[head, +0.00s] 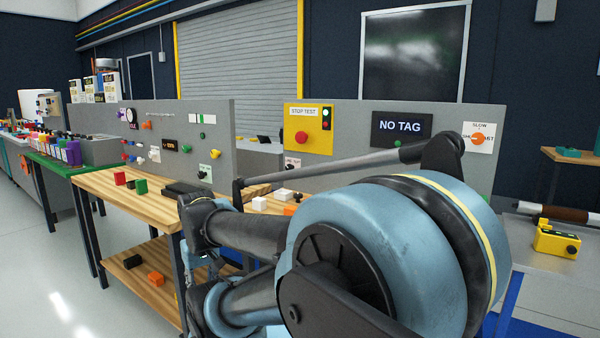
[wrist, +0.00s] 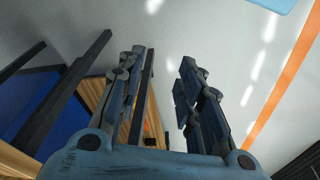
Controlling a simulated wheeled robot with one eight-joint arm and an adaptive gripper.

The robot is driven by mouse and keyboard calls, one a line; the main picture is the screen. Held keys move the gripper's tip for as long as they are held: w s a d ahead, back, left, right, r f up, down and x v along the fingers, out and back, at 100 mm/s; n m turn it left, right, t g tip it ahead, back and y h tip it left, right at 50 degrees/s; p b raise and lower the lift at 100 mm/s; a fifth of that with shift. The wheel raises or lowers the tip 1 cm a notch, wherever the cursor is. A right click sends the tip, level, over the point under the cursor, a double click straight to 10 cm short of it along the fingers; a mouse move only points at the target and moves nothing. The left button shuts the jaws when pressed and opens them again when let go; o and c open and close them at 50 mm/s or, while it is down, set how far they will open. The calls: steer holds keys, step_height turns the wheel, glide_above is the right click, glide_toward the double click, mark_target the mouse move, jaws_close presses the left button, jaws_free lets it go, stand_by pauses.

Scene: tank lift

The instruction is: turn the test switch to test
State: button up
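In the head view a yellow panel (head: 320,147) on the grey upright board carries a label (head: 303,111) reading "STOP TEST". A round red button (head: 302,137) sits below the label, with small indicator lights (head: 326,119) at its right. An orange knob (head: 478,137) on a white plate with the word "SLOW" is farther right; its other lettering is hard to read. I cannot tell for certain which control is the test switch. My gripper (wrist: 162,85) is open and empty in the wrist view, above the floor beside a wooden bench. It is not clearly visible in the head view.
My arm fills the lower middle of the head view, in front of the bench (head: 110,186). Small blocks, including a green block (head: 140,186) and a white block (head: 260,203), lie on it. A yellow device (head: 556,241) stands on the right table. A "NO TAG" screen (head: 401,127) hangs beside the yellow panel.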

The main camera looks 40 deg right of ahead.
steer(key=shift+d, duration=0.1)
steer(key=o, duration=0.4)
steer(key=shift+s+r, duration=0.15)
steer(key=shift+o, duration=0.5)
steer(key=w+d+r+t+h, duration=0.1)
steer(key=w+d+r+t, duration=0.1)
steer(key=w+r, duration=0.4)
steer(key=w+t, duration=0.1)
steer(key=w, duration=0.3)
steer(key=shift+d+r, duration=0.2)
steer(key=shift+r, duration=0.1)
steer(key=w+d+r+n+t+h, duration=0.1)
steer(key=w+d+r+n+h, duration=0.25)
steer(key=w+d, duration=0.6)
steer(key=w+d+r+n+t+h, duration=0.1)
steer(key=w+d+r+n+h, duration=0.25)
steer(key=w+d, duration=0.55)
steer(key=w+d+n+h, duration=0.2)
steer(key=w+d+h, duration=0.1)
steer(key=d, duration=0.7)
steer(key=w+d+r+n+h, duration=0.1)
steer(key=w+d, duration=0.4)
steer(key=d, duration=0.6)
steer(key=w+d+r+n+h, duration=0.1)
steer(key=w+d+n+h, duration=0.3)
steer(key=d, duration=0.7)
steer(key=shift+w+d+n+h, duration=0.2)
steer(key=shift+w+n+h, duration=0.1)
steer(key=shift+a, duration=0.1)
steer(key=c, duration=1.1)
